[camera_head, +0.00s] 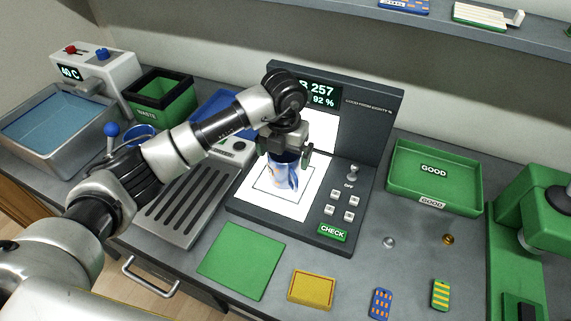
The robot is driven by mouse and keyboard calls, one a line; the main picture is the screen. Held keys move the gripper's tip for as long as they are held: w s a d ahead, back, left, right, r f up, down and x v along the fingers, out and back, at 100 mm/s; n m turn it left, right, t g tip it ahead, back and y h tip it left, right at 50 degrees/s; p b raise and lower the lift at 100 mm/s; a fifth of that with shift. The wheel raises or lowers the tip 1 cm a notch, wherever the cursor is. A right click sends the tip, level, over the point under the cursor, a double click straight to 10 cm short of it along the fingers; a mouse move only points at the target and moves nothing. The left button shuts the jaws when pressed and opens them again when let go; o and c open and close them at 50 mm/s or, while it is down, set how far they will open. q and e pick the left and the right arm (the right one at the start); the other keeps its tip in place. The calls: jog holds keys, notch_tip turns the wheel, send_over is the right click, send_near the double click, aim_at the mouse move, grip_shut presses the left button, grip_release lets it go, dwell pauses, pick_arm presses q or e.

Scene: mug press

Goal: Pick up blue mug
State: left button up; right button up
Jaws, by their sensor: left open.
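A mug (284,173) with blue, white and some orange on it stands upright on the white pad of the dark check station. My left gripper (286,153) is open, pointing down right over the mug, and hides its top part. I cannot tell whether the fingers touch the mug. A blue round thing (141,131), perhaps another mug, is partly hidden behind my left arm. My right gripper is not in view.
The check station (380,130) has a screen wall behind the mug and buttons to its right. A green GOOD tray (434,203) is at right, a slotted grey drip tray (165,231) at left.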

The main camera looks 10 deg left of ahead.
pick_arm(q)
jog(key=shift+f, duration=1.05)
jog(key=c, duration=1)
jog(key=shift+r, duration=0.1)
jog(key=shift+r, duration=0.1)
